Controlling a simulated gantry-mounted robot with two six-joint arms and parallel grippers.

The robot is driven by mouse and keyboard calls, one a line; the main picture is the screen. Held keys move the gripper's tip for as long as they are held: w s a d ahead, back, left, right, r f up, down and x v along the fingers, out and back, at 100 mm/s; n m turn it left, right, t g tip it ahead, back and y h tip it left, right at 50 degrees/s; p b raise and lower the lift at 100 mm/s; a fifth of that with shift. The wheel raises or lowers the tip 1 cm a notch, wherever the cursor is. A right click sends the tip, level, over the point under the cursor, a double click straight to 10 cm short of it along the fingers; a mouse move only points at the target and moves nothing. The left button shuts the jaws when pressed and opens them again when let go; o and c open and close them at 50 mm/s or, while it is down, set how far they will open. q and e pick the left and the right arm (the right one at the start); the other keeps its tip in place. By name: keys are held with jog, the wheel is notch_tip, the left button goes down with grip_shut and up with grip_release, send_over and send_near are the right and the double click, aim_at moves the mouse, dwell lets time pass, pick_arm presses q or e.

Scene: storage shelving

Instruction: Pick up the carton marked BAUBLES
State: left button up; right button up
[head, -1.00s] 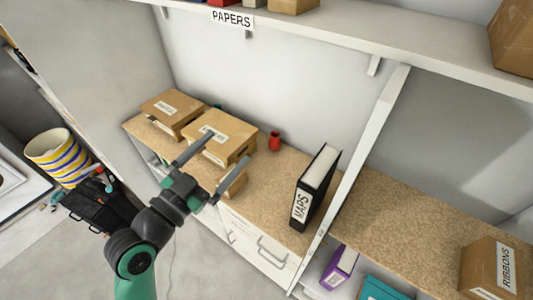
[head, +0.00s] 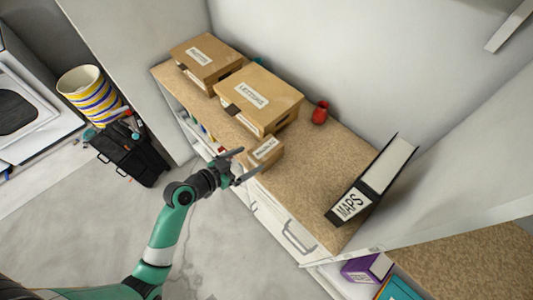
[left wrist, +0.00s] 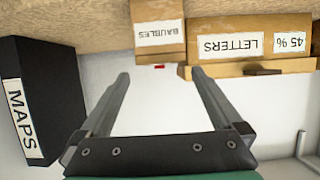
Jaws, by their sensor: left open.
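The carton marked BAUBLES (left wrist: 158,27) shows upside down at the top of the left wrist view, between and beyond my open fingers. In the head view it is the small brown carton (head: 265,150) at the front edge of the cork-topped counter, in front of the larger LETTERS carton (head: 262,97). Its label is too small to read there. My left gripper (head: 238,167) is open and empty, just in front of the small carton and apart from it. In the left wrist view its two fingers (left wrist: 160,85) point towards the carton. My right gripper is not in view.
The LETTERS carton stands close behind the small carton. Another labelled carton (head: 206,60) is at the counter's far left. A red vase (head: 320,112) stands at the back.

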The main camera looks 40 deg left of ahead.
aim_at(266, 147)
pick_arm(q)
jog(key=x, duration=0.3)
jog(key=shift+w, duration=0.35)
jog(key=x, duration=0.5)
jog(key=shift+w+r+p, duration=0.2)
jog(key=shift+w+p, duration=0.05)
jog(key=shift+p, duration=0.05)
jog(key=c, duration=1.5)
jog(key=shift+c, duration=0.2)
jog(key=shift+r, duration=0.15)
